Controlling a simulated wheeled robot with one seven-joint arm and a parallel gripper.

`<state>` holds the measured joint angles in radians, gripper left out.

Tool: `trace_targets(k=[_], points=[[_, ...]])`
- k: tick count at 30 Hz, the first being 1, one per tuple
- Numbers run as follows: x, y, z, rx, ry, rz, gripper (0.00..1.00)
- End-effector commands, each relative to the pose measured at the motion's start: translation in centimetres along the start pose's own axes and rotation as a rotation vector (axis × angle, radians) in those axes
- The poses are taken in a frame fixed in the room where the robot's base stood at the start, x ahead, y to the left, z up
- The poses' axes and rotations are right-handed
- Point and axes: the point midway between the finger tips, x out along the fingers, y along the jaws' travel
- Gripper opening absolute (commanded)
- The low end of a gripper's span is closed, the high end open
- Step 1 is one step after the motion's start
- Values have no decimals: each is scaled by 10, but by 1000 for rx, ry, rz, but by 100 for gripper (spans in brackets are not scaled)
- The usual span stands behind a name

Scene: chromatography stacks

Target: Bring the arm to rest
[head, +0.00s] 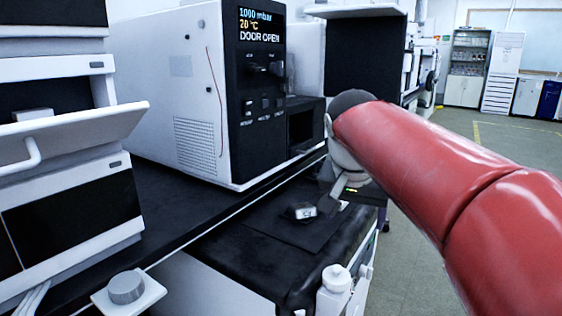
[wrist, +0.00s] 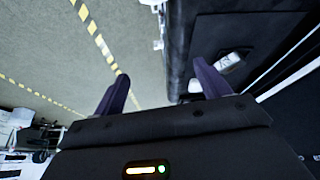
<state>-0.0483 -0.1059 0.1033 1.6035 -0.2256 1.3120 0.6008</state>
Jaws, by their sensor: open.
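My red arm (head: 440,165) reaches in from the right in the head view, over the end of the dark bench. My gripper (wrist: 161,70) shows in the wrist view with its two dark fingers spread apart and nothing between them. In the head view my gripper (head: 338,190) is partly hidden by the wrist and points downward. A small dark item with a white label (head: 303,211) lies on a black mat (head: 265,226), apart from the gripper. It also shows in the wrist view (wrist: 231,62), beyond the right finger.
A white instrument (head: 180,90) with a display reading DOOR OPEN stands on the bench behind. A white unit with an open flap (head: 75,130) is at the left. The floor (head: 450,190) at the right is clear.

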Motion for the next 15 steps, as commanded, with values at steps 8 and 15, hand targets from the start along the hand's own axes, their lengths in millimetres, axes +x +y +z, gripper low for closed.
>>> trace_targets(k=[8, 15], points=[[12, 41, 73, -148, 19, -66, 75], [51, 82, 169, -309, 61, -156, 75]])
